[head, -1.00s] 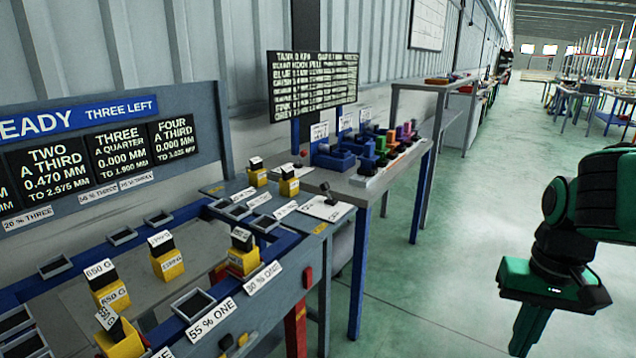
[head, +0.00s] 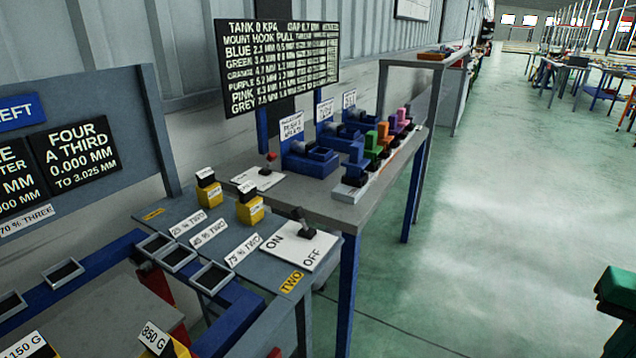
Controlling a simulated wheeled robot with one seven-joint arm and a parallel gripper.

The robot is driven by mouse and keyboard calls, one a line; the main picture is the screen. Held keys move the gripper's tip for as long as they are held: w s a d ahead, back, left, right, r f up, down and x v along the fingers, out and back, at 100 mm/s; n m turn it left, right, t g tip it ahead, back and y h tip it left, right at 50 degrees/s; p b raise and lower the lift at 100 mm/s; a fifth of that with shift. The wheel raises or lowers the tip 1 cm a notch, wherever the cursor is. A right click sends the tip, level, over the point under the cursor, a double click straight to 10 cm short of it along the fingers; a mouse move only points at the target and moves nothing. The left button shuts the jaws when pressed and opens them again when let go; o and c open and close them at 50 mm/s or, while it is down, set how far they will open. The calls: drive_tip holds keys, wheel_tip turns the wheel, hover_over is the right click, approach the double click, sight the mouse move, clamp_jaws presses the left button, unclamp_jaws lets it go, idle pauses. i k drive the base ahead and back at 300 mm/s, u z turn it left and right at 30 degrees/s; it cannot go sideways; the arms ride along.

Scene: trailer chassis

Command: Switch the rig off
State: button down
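A switch with a dark lever (head: 302,224) stands on a white plate (head: 300,248) marked ON at the left and OFF at the right, at the front right corner of the grey bench end. The lever's top leans a little left, toward the ON side. A second lever with a red knob (head: 270,158) stands on another white plate farther back. Only a green part of my gripper (head: 616,305) shows at the right edge, far from the switch. Its fingertips are out of the picture, so its opening is hidden.
Yellow weights (head: 249,208) stand left of the switch. Empty square trays (head: 212,277) line the blue frame. A side table (head: 330,200) holds blue fixtures and coloured blocks behind, under a dark text board (head: 280,62). The green floor (head: 480,230) at right is clear.

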sight(297, 213)
drive_tip(key=u, duration=0.2)
drive_tip(key=i, duration=0.9)
drive_tip(key=u, duration=0.45)
